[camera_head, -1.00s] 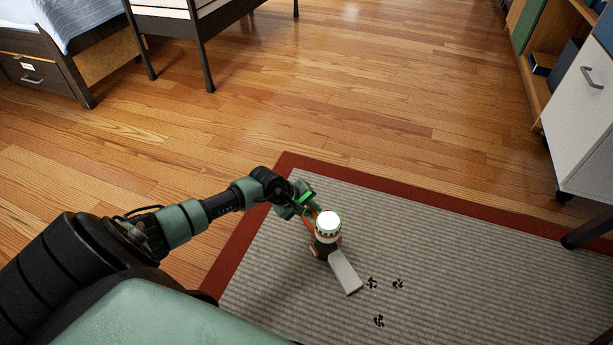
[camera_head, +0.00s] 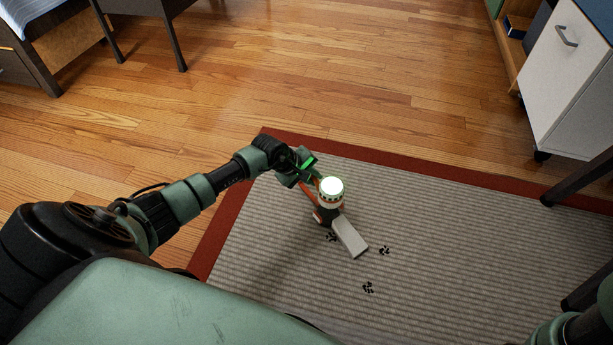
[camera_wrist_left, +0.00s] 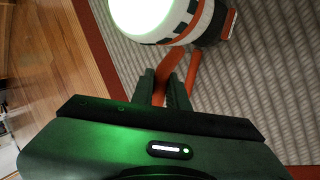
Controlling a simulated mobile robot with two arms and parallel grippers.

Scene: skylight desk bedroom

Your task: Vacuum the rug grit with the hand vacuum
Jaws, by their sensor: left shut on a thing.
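The hand vacuum (camera_head: 328,212) has a white glowing top, a dark and orange body and a flat pale nozzle (camera_head: 350,238). My left gripper (camera_head: 311,183) is shut on its orange handle, which shows between the fingers in the left wrist view (camera_wrist_left: 168,84). The nozzle is low over the rug (camera_head: 460,240) or touching it; I cannot tell which. Dark grit patches show left of the nozzle (camera_head: 330,237), right of its tip (camera_head: 384,250) and nearer me (camera_head: 368,287). The nozzle hides the rug under it. My right gripper is out of view.
The grey ribbed rug has a red border (camera_head: 400,163). A white drawer cabinet (camera_head: 566,85) stands at the upper right, with dark furniture legs (camera_head: 580,180) below it. Dark furniture legs (camera_head: 175,45) stand at the upper left. The wooden floor (camera_head: 330,80) between is clear.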

